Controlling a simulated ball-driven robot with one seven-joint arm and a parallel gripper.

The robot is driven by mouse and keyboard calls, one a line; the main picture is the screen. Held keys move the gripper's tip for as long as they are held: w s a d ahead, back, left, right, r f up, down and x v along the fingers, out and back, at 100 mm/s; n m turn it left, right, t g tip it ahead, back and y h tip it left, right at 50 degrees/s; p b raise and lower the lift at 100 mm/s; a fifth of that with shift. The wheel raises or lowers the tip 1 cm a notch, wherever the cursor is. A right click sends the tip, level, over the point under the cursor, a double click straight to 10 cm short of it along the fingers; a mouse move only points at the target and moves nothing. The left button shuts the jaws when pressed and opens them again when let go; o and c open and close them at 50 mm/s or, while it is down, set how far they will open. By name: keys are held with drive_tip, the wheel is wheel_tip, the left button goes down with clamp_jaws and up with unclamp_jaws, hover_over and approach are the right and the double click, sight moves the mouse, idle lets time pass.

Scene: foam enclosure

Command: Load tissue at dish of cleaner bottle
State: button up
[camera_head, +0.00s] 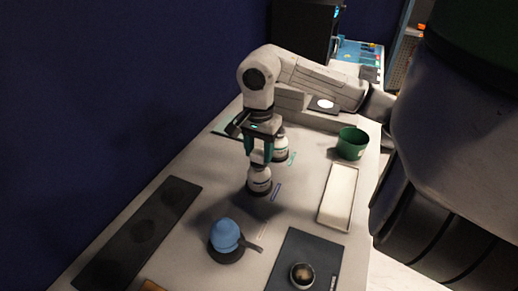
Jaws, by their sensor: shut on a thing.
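My gripper (258,153) points down near the middle of the table, its two dark green fingers closed on a small pale piece, probably the tissue (257,157). Just below it stands a white cleaner bottle (259,182) with a dark label band. The fingertips are at the level of the bottle's top, which they partly hide. I cannot tell whether the pale piece touches the bottle or its dish. A second white bottle (281,147) stands just behind and to the right, partly hidden by the gripper.
A blue rounded thing (224,234) sits on a black handled dish in front. A green cup (351,143) and white tray (338,195) stand right. A dark mat (293,262) bears a round bowl (302,275). A long black panel (140,232) lies left, beside the blue wall.

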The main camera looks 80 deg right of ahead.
sight(259, 153)
drive_tip(key=shift+f+b, duration=1.05)
drive_tip(key=shift+b, duration=0.35)
idle(1.3)
drive_tip(key=shift+b, duration=0.65)
idle(2.1)
idle(0.5)
drive_tip(key=shift+r+p, duration=0.7)
drive_tip(key=shift+r, duration=2.8)
